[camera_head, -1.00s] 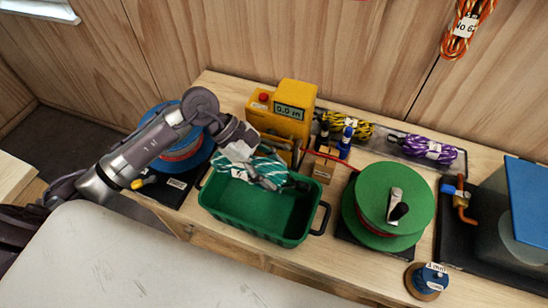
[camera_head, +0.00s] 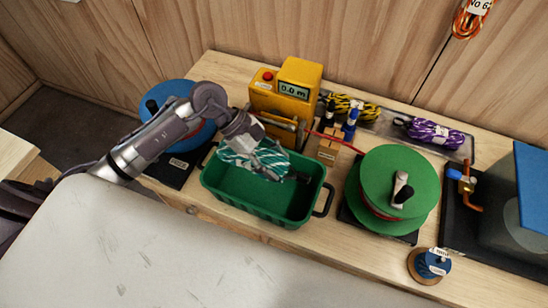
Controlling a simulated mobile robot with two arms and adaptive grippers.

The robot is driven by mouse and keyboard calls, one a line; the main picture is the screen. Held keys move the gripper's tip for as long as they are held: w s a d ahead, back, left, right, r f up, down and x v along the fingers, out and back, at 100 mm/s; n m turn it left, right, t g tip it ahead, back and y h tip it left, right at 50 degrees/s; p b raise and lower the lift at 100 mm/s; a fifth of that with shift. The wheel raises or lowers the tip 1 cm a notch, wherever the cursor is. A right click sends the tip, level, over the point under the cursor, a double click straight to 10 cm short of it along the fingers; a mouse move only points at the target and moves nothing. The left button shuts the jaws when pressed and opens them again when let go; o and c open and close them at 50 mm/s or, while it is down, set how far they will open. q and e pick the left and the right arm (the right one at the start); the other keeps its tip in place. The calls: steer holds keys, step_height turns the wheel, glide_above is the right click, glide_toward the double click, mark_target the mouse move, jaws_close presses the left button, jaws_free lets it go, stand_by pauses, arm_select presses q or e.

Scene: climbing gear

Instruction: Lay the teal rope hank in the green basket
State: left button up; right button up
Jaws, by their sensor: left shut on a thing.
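The teal rope hank (camera_head: 238,158), teal and white striped, is over the back left part of the green basket (camera_head: 257,213). My left gripper (camera_head: 268,168) comes in from the left above the basket and is shut on the hank. The hank overlaps the basket's back rim in the picture; I cannot tell whether it touches the basket. The basket stands on the wooden bench, and its visible floor is bare. My right gripper is not in view.
A yellow meter (camera_head: 286,95) stands behind the basket. A green reel (camera_head: 391,190) with a crank is to its right, a blue reel (camera_head: 168,105) to its left. Yellow (camera_head: 352,107) and purple (camera_head: 436,135) rope hanks lie in a tray behind. A small blue spool (camera_head: 432,266) sits at the front.

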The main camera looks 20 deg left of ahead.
arm_select(q)
steer(key=o, duration=1.5)
steer(key=v, duration=1.2)
